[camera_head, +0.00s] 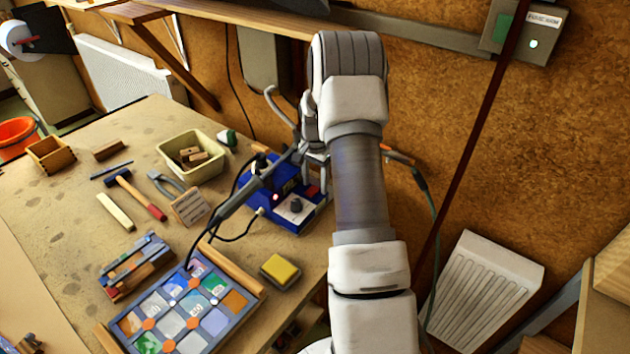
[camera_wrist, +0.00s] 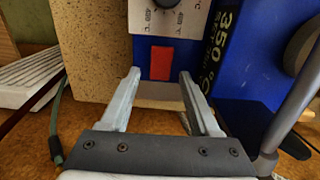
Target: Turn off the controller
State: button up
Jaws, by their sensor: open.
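The controller is a blue soldering station (camera_head: 262,207) at the right edge of the bench, with a pale dial panel (camera_head: 296,208) and a small glowing red light. In the wrist view the controller (camera_wrist: 193,50) fills the upper right, with a red switch (camera_wrist: 161,63) below the dial panel (camera_wrist: 150,18) and "350" on a dark face. My gripper (camera_wrist: 159,76) is open and empty, its fingers pointing at the controller with the red switch between their tips. I cannot tell whether they touch it. In the head view my arm partly hides the gripper (camera_head: 314,160).
A yellow sponge (camera_head: 281,269) and the leaded glass panel (camera_head: 185,312) lie nearer. A cream bin (camera_head: 192,160) and hand tools sit to the left. The wall is close behind the arm.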

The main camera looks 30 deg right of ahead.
grip_shut()
jog(key=b, duration=0.1)
jog(key=h+b, duration=0.1)
jog(key=shift+a+f+b, duration=0.15)
jog(key=shift+a+b, duration=0.1)
jog(key=shift+b, duration=0.05)
jog(key=shift+s+a+t+h+b, duration=0.15)
jog(key=shift+t+h+b, duration=0.35)
jog(key=shift+b, duration=0.4)
jog(key=shift+r+h+b, duration=0.3)
jog(key=shift+h+b, duration=0.1)
grip_release()
